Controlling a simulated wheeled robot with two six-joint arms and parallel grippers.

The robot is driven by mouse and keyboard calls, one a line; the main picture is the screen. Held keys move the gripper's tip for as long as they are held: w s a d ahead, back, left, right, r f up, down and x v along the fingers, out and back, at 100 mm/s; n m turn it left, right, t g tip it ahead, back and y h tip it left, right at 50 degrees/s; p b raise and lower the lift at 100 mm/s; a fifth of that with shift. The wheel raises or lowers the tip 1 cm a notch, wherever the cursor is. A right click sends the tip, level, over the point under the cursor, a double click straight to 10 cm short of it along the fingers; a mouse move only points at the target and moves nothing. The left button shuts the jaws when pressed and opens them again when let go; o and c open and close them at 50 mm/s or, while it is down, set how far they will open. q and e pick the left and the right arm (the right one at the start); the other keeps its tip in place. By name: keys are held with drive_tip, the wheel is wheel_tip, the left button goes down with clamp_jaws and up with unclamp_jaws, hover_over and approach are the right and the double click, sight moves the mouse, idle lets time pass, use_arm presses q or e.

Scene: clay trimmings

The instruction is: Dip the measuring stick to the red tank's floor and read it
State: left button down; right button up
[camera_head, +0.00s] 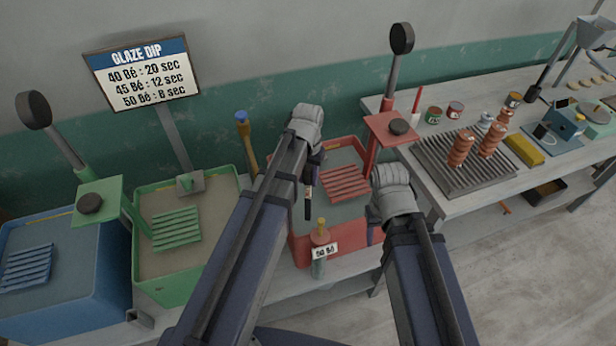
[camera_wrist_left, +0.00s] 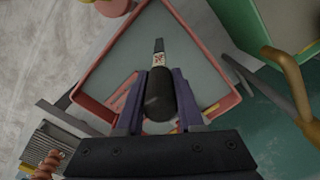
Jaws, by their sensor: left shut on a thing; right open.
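The red tank (camera_head: 300,245) stands in the middle of the head view, holding grey liquid and a red slatted rack (camera_head: 345,183). My left gripper (camera_head: 314,172) is over the tank, shut on a dark stick (camera_head: 308,208). In the left wrist view the stick (camera_wrist_left: 158,58) has a thick black handle (camera_wrist_left: 160,95), a pale label with red marks and a narrow dark end. It points down toward the liquid; whether its tip touches the liquid or floor, I cannot tell. The label is too small to read. My right gripper (camera_head: 376,230) is open beside the tank's right side, partly hidden by its wrist.
A green tank (camera_head: 150,278) and blue tank (camera_head: 75,300) are to the left. A sign (camera_head: 143,72) lists dip times. The right bench (camera_head: 445,205) holds a ribbed rack (camera_head: 440,170) and several pots.

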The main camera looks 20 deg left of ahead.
wheel_tip(320, 180, up, 16)
drive_tip(key=p, duration=1.5)
drive_tip(key=shift+f, duration=0.1)
